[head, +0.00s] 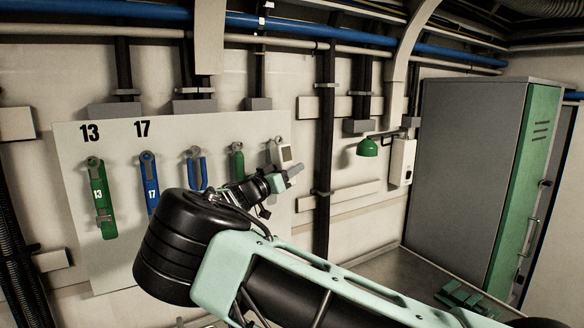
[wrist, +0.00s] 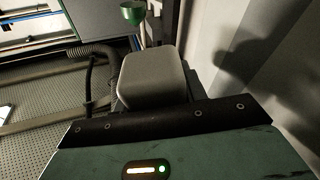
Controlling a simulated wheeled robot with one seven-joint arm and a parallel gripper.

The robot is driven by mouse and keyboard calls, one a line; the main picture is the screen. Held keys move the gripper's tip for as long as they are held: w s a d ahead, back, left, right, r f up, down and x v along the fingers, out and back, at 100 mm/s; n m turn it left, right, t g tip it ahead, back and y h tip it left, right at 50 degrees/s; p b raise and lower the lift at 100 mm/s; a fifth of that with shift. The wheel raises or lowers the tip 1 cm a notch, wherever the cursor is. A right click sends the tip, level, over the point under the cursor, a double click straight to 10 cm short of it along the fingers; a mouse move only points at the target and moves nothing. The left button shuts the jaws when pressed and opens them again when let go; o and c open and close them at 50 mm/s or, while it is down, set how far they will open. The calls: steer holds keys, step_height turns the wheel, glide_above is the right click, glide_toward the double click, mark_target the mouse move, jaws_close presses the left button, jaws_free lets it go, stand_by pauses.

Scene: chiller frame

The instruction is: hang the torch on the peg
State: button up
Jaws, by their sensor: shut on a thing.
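The torch (head: 286,154) is a small pale block with a dark face, at the right end of the tool board (head: 130,245). My gripper (head: 290,173) is just below it, shut on it. In the wrist view the torch is a grey rounded block (wrist: 154,80) beyond the gripper's edge; the fingertips are hidden there. A grey peg plate (head: 275,142) shows just behind and above the torch. I cannot tell whether the torch touches the peg or hangs on it.
The board also holds a green spanner (head: 101,195), a blue spanner (head: 150,182), blue pliers (head: 197,170) and a green-handled tool (head: 237,163), close left of my gripper. A green lamp (head: 367,147) and a grey cabinet (head: 465,165) stand to the right. Dark pipes (head: 325,150) run down the wall.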

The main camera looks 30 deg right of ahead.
steer(key=shift+w+r, duration=0.1)
steer(key=shift+w, duration=0.2)
steer(key=shift+w+f+b, duration=0.1)
steer(key=shift+f+b, duration=0.2)
steer(key=shift+f, duration=0.05)
steer(key=shift+w+f+b, duration=0.15)
steer(key=shift+w+b, duration=0.25)
steer(key=shift+b, duration=0.6)
steer(key=shift+w+b, duration=0.1)
steer(key=shift+b, duration=0.35)
steer(key=o, duration=1.3)
